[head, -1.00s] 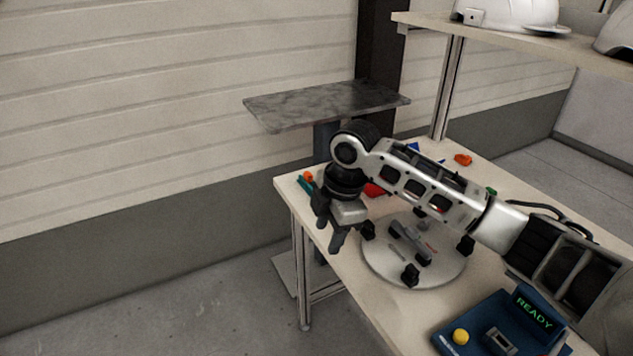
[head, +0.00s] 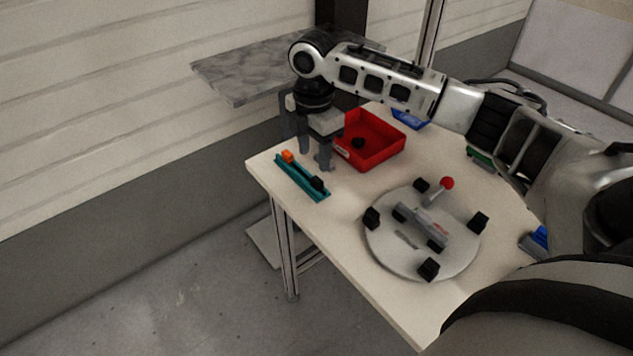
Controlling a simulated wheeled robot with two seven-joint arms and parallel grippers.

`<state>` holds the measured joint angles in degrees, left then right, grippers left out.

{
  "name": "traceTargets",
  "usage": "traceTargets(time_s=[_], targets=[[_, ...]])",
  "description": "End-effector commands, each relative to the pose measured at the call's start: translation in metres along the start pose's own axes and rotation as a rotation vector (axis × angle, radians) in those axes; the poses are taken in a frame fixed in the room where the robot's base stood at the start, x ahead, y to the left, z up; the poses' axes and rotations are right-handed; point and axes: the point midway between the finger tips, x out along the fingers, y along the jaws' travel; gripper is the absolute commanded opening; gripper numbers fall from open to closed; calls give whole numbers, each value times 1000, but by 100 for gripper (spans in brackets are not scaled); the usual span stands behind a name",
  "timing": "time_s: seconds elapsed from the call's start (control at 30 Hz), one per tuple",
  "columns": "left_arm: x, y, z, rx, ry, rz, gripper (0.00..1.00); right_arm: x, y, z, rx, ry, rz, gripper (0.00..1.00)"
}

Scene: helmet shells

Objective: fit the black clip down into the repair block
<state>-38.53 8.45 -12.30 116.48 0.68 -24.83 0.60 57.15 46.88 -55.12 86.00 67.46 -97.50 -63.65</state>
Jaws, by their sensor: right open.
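A small black piece (head: 318,183), which looks like the black clip, sits at the near right end of a teal rail (head: 301,179). An orange piece (head: 288,156) sits at the rail's other end. My right gripper (head: 314,158) is open and points down just behind the rail, between it and the red bin. I see nothing between its fingers. I cannot pick out the repair block for sure; a grey block-like part (head: 424,222) lies on the round plate. My left gripper is out of view.
A red bin (head: 385,160) with a small black item (head: 358,143) stands behind the gripper. A round plate (head: 391,256) carries several black blocks and a red-knobbed lever (head: 447,183). Blue parts (head: 540,237) show at right. The table's left edge is near the rail.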

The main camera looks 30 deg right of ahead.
Motion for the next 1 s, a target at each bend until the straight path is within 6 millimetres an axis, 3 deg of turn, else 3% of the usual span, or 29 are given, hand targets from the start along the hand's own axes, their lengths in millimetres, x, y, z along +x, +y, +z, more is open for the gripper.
traceTargets(time_s=[0.27,0.53,0.83,0.87,1.0], targets=[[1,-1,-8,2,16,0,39,22,-2,1,1,-1,-1,47],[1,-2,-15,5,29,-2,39,60,-6,4,1,0,-1,47],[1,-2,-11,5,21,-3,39,66,-6,4,-1,-1,2,47],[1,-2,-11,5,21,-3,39,66,-6,4,-1,-1,2,44],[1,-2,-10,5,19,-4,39,66,-6,4,0,-1,2,6]])
